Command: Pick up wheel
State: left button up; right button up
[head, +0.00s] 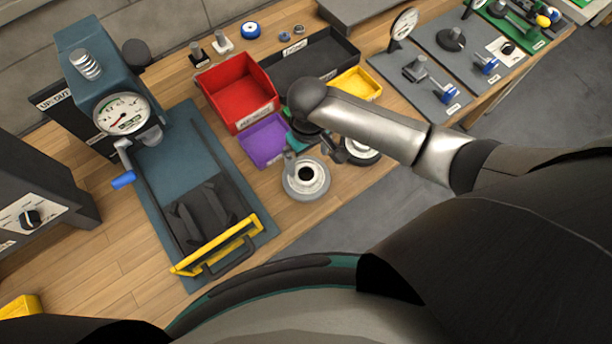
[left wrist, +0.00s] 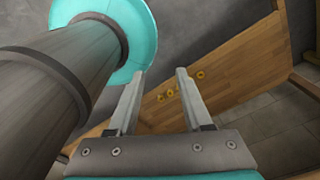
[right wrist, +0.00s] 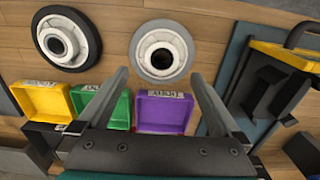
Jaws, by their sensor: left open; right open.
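A grey wheel (head: 293,187) with a dark hub lies flat on the wooden bench in front of the purple bin. It also shows in the right wrist view (right wrist: 143,45). A second wheel with a darker tyre (right wrist: 45,48) lies beside it; in the head view (head: 372,158) my right arm partly hides it. My right gripper (right wrist: 160,72) is open and empty, pointing at the grey wheel, which appears between and beyond its fingertips. Contact cannot be told. My left gripper (left wrist: 160,71) is open and empty, away from the wheels.
A purple bin (head: 262,142), a red bin (head: 238,92) and a yellow bin (head: 362,84) stand behind the wheels. A blue press with a gauge (head: 123,113) and yellow-handled plate (head: 218,246) is left. In the left wrist view, small yellow rings (left wrist: 169,92) lie on wood.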

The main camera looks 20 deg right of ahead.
aim_at(306, 171)
jog(key=f+b, duration=0.1)
jog(key=f, duration=0.5)
jog(key=shift+a+f, duration=0.2)
jog(key=shift+f, duration=0.55)
pick_arm(q)
jog(key=shift+w+f, duration=0.75)
jog(key=shift+w, duration=0.15)
pick_arm(e)
jog(key=shift+c, duration=0.2)
jog(key=shift+c, duration=1.4)
pick_arm(q)
jog(key=shift+s, duration=0.15)
pick_arm(e)
grip_shut()
